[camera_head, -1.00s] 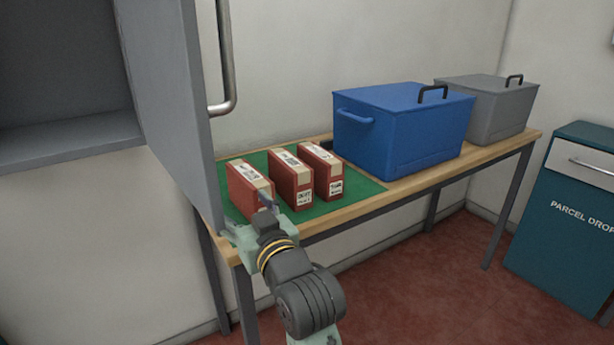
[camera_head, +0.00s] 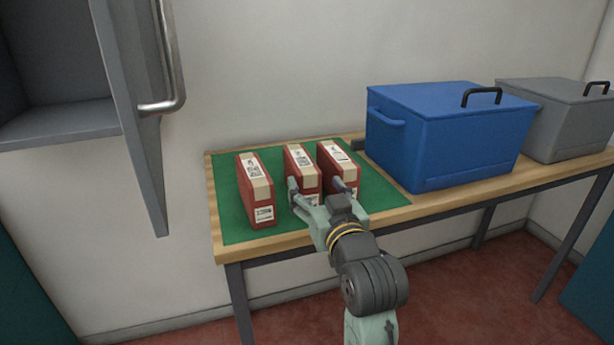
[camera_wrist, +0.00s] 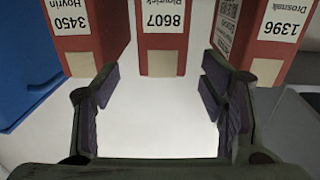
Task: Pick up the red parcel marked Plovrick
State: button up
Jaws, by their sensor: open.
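The red parcel marked Plovrick 8607 (camera_wrist: 162,30) stands upright in the middle of three, its label upside down in the wrist view. In the head view it is the middle parcel (camera_head: 301,165), its front partly hidden by my gripper (camera_head: 316,190). My gripper is open and empty in front of it. In the wrist view the two fingers (camera_wrist: 160,85) lie left and right of its near end, with a gap on each side. I cannot tell whether the tips reach past its front face.
A blue lidded box (camera_head: 440,135) and a grey box (camera_head: 565,120) are to the right. An open cabinet door (camera_head: 130,110) hangs at the left.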

aim_at(303, 163)
jog(key=p+x, duration=0.1)
jog(key=x, duration=0.7)
jog(key=shift+w+a+r, duration=0.1)
jog(key=shift+w+a, duration=0.2)
jog(key=shift+w, duration=0.05)
jog(key=shift+c, duration=0.4)
jog(key=c, duration=1.3)
jog(key=shift+c, duration=0.7)
jog(key=shift+r, duration=0.15)
